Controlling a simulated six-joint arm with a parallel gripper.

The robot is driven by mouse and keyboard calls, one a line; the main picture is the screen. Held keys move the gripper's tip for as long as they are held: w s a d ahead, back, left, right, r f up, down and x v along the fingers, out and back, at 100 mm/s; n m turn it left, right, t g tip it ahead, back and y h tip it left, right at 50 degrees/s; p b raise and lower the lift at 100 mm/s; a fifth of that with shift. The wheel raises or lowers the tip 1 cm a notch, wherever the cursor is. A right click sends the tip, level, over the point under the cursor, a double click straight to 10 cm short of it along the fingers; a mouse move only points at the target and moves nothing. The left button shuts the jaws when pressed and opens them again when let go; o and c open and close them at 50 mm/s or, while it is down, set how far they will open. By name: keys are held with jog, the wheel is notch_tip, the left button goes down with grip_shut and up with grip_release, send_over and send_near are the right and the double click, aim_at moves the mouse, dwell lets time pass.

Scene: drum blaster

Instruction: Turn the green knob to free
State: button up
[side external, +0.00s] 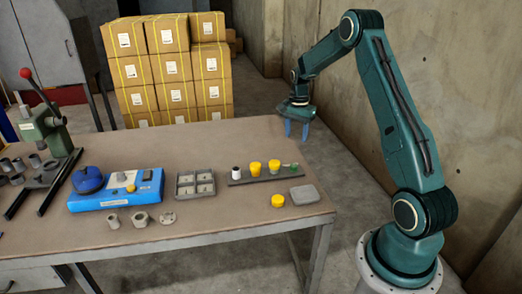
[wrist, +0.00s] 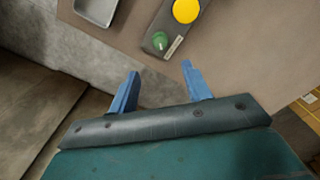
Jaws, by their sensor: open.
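The green knob (wrist: 159,40) sits near the end of a dark strip with a small white label beside it. In the side view the green knob (side external: 285,166) is small, near the right end of the dark strip (side external: 250,175); its pointer setting is too small to read. My gripper (side external: 296,131) has two blue fingers pointing down, apart and empty, above the table's far right corner. In the wrist view my gripper (wrist: 162,76) is open, with the knob ahead of its fingertips, not touching.
On the strip stand yellow caps (side external: 274,166) and a white piece (side external: 236,173). A grey tray (side external: 304,195), a loose yellow cap (side external: 278,201), a sectioned tray (side external: 195,184) and a blue device (side external: 117,190) share the table (side external: 215,225). The table's far right area is clear.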

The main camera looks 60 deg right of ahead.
aim_at(294, 164)
notch_tip(294, 164, down, 13)
jog(key=shift+r, duration=0.1)
dwell(0.5)
jog(key=c, duration=1)
